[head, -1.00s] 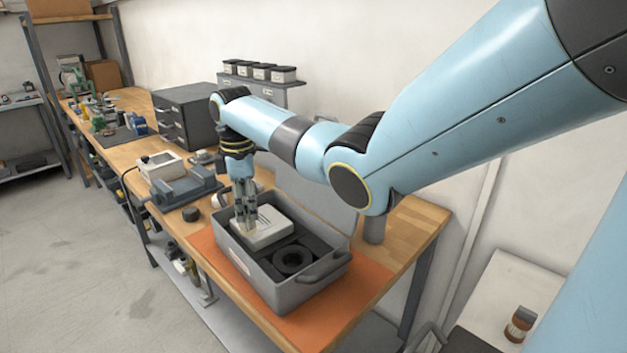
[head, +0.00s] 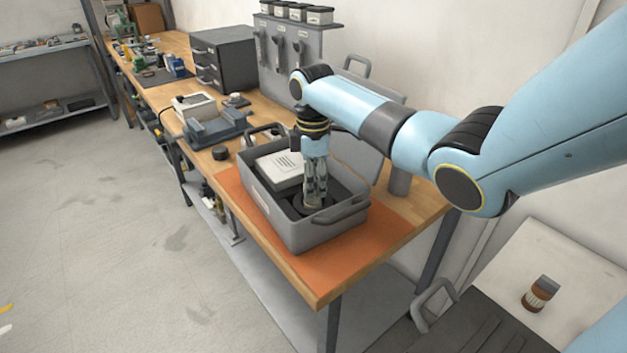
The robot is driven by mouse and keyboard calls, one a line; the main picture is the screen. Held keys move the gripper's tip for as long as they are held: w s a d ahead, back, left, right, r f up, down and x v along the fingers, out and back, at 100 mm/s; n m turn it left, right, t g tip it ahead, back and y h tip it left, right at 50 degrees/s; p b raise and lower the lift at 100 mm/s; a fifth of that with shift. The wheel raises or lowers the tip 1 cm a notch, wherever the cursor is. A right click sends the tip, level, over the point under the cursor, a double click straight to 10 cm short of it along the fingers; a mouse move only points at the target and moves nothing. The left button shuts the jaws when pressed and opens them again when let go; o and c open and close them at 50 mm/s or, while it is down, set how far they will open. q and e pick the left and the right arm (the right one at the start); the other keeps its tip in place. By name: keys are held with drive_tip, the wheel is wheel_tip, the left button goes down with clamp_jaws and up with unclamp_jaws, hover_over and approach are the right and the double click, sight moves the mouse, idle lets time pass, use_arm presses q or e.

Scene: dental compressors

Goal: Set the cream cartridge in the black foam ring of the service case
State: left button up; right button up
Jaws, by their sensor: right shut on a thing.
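The grey service case (head: 297,238) stands open on an orange mat on the bench. The black foam ring (head: 298,204) lies in the case's near right part, partly covered by my gripper. My right gripper (head: 314,203) points straight down over the ring, its fingertips at about the ring's height. It is shut on the cream cartridge, which is mostly hidden between the fingers; how deep it sits in the ring cannot be told. My left gripper is not in view.
A white labelled box (head: 279,168) sits in the case beside the ring. The case has raised walls and handles (head: 347,214). A grey fixture (head: 215,127) and black puck (head: 220,153) stand to the left. A brown-banded cylinder (head: 538,297) stands at lower right.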

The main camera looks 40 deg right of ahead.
drive_tip(key=shift+f, duration=0.55)
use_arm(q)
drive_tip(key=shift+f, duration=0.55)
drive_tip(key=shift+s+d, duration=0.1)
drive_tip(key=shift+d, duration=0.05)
use_arm(e)
drive_tip(key=shift+r, duration=0.1)
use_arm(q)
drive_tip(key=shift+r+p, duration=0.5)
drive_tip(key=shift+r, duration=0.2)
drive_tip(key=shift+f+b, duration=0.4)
use_arm(e)
drive_tip(key=shift+f, duration=0.6)
drive_tip(key=o, duration=0.9)
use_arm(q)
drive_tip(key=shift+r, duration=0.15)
use_arm(e)
drive_tip(key=shift+r, duration=0.1)
